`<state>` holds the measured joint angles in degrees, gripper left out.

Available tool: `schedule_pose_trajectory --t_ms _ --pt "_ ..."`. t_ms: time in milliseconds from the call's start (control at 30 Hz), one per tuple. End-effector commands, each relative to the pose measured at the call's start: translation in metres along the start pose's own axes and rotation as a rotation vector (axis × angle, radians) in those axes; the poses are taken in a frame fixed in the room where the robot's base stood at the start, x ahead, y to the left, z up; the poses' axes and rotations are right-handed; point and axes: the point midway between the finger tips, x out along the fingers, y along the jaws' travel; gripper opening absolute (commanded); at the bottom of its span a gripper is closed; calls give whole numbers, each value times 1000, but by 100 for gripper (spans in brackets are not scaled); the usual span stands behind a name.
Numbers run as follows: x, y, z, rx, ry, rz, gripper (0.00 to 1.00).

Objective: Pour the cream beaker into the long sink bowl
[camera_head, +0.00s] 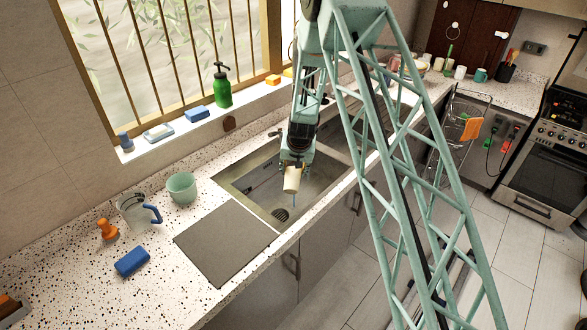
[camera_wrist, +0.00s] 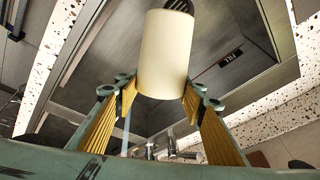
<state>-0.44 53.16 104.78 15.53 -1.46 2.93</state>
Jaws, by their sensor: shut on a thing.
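The cream beaker (camera_head: 292,181) is a plain pale cylinder, held tilted over the near sink bowl (camera_head: 240,187). My gripper (camera_head: 294,166) is shut on it. In the wrist view the beaker (camera_wrist: 166,55) sits between the yellow-padded fingers of my gripper (camera_wrist: 160,97). A thin blue streak (camera_head: 294,200) shows just below the beaker, inside the bowl's outline and above the drain (camera_head: 280,214). The beaker's inside is hidden. A second bowl (camera_head: 336,131) lies farther along the counter, partly behind my arm.
A grey board (camera_head: 225,244) lies left of the sink. A green bottle (camera_head: 222,88) stands on the windowsill.

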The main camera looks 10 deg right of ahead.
Motion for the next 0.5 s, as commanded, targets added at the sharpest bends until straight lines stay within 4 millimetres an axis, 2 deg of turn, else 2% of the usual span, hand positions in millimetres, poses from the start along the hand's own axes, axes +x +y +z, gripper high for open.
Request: schedule_pose_trajectory --t_ms 500 --pt "13 2 0 18 -132 0 26"
